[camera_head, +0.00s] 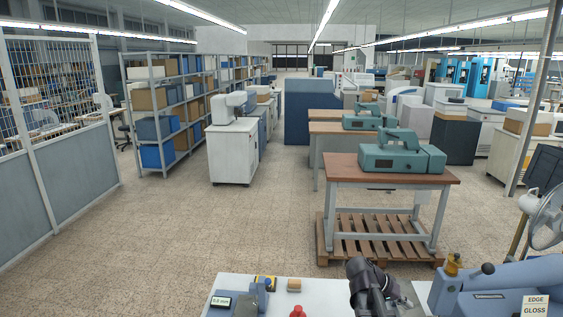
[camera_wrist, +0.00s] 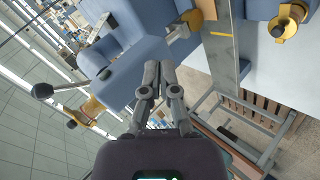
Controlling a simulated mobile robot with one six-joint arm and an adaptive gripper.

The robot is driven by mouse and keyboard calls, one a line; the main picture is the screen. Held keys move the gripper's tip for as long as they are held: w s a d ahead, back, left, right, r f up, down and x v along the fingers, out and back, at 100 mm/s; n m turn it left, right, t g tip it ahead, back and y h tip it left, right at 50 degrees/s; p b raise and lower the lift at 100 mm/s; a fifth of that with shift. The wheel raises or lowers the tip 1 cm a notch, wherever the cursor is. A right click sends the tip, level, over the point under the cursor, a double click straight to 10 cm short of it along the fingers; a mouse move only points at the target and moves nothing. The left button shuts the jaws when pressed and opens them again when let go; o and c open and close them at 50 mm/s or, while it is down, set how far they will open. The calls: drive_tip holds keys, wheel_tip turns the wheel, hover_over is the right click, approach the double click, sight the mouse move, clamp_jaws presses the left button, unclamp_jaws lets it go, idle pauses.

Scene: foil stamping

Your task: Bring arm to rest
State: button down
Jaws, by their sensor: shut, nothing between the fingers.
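My gripper (camera_wrist: 160,72) shows in the wrist view with its two grey fingers close together, shut and empty. Behind the fingertips in that view is the blue stamping machine (camera_wrist: 135,45); I cannot tell how far apart they are. In the head view a dark part of my arm rises over the white worktop (camera_head: 335,296) at the bottom centre, left of the blue machine (camera_head: 480,296). The fingertips cannot be made out there.
A fan (camera_head: 547,217) stands at the right. A wooden table (camera_head: 390,172) on a pallet lies beyond; floor at left is open.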

drive_tip(key=s+a+f+n+y+b, duration=0.2)
drive_tip(key=a+f+y+b, duration=0.3)
drive_tip(key=a+f, duration=0.4)
drive_tip(key=s+a+f+n+t+y+b, duration=0.1)
drive_tip(key=s+a+f+n+y+b, duration=0.2)
drive_tip(key=a+f, duration=0.6)
drive_tip(key=shift+s+f+y+b, duration=0.15)
drive_tip(key=shift+s+y+b, duration=0.5)
drive_tip(key=shift+y+b, duration=0.5)
drive_tip(key=shift+s, duration=0.1)
